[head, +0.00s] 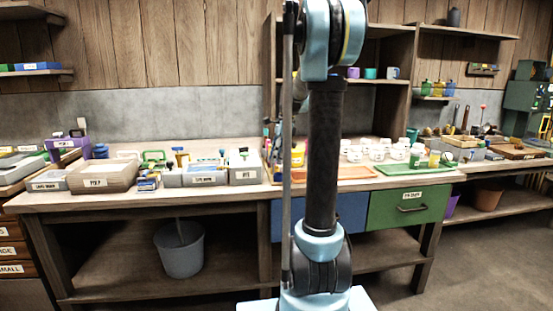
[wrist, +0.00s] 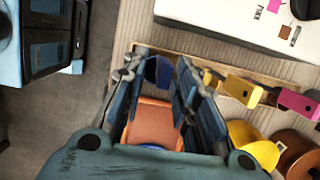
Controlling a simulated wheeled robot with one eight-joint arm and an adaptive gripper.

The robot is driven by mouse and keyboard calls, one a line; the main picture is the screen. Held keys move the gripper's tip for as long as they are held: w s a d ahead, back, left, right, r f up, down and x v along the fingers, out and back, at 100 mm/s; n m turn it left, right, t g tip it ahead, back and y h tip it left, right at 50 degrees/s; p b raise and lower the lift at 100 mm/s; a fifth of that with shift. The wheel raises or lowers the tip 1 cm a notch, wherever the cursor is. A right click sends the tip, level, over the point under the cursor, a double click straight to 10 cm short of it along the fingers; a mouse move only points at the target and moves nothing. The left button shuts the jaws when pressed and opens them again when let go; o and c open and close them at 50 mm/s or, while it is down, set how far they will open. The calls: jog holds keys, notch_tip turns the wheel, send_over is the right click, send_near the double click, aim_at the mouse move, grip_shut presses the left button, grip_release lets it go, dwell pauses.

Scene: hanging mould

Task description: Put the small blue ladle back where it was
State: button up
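My gripper (wrist: 163,62) shows in the wrist view with its two fingers apart. A dark blue rounded piece (wrist: 158,71) shows between the fingertips, with a gap on its right; I cannot tell whether it touches the left finger. It may be part of the small blue ladle. Another blue bit (wrist: 152,147) shows lower, mostly hidden by my gripper. An orange thing (wrist: 155,118) lies behind and below the fingers. In the head view my gripper is out of sight and my arm covers the middle; I cannot make out the ladle there.
In the wrist view a wooden rail (wrist: 213,70) has a yellow handle (wrist: 243,91) and a pink handle (wrist: 298,104) on the right. A yellow bowl (wrist: 250,147) and a brown bowl (wrist: 300,155) are below them. The head view shows a crowded workbench (head: 225,195).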

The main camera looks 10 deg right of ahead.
jog(key=v, duration=1.2)
jog(key=shift+r, duration=0.25)
jog(key=s+a+f+n+h, duration=0.1)
jog(key=s+f+n, duration=0.2)
jog(key=s, duration=0.4)
jog(key=s+a+f+n+t, duration=0.1)
jog(key=s+f+n, duration=0.25)
jog(key=s, duration=0.25)
jog(key=s+a+f+n+h, duration=0.1)
jog(key=s+f+n, duration=0.25)
jog(key=s, duration=0.35)
jog(key=s+f+n+t, duration=0.1)
jog(key=s+f+n, duration=0.7)
jog(key=s+f, duration=0.6)
notch_tip(320, 180, down, 4)
jog(key=shift+s+d+r+h, duration=0.15)
jog(key=shift+s+d+h, duration=0.25)
jog(key=shift+d, duration=0.05)
